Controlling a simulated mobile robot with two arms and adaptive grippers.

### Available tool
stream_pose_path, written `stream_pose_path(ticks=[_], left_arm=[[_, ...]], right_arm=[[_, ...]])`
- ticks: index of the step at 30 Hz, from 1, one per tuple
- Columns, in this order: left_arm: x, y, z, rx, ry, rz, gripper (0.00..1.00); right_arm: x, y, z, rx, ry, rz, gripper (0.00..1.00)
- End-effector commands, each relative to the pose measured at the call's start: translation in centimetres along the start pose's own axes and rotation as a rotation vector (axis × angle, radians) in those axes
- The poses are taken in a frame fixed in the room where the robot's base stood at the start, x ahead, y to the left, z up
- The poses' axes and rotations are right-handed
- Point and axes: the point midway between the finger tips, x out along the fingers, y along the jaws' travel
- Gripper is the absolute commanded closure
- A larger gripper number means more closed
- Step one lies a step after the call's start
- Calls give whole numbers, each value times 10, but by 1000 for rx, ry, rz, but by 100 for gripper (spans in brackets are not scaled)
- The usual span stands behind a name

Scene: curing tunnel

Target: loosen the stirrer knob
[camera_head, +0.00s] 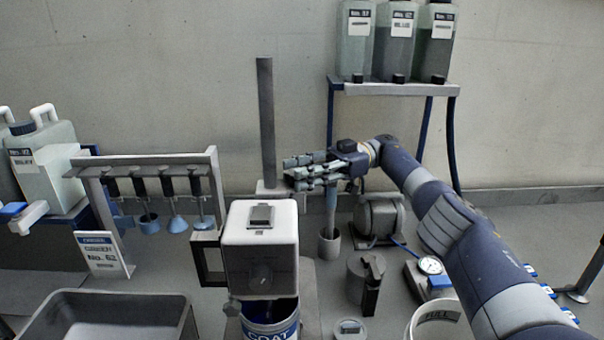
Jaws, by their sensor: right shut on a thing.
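The stirrer has a white boxy head (261,236) with a dark front panel, above an open can marked COAT (269,322). Its tall grey post (266,120) rises behind the head, with a pale clamp block (270,188) low on it. My right gripper (292,174) reaches in from the right, its fingers pointing left beside the post at the clamp. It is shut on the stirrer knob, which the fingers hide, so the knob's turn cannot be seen. My left gripper is not in view.
A cup (329,244) with an upright rod stands below my right gripper. A motor-like unit (380,217) and a grey canister (366,280) are to the right. A rack of hanging stirrers (150,160) is at left, a grey tub (110,318) at front left.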

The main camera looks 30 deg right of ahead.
Motion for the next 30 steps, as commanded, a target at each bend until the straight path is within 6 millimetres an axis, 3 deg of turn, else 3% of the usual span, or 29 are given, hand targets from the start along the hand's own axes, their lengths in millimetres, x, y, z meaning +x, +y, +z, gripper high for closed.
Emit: stream_pose_path(ticks=[2,3,5,17,30], left_arm=[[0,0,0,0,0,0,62],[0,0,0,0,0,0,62],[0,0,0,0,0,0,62],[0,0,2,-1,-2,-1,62],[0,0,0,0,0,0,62]], right_arm=[[0,0,-1,-2,1,0,93],[0,0,-1,-2,1,0,60],[0,0,0,-2,1,0,48],[0,0,-5,-2,0,0,48],[1,0,-82,-4,0,0,48]])
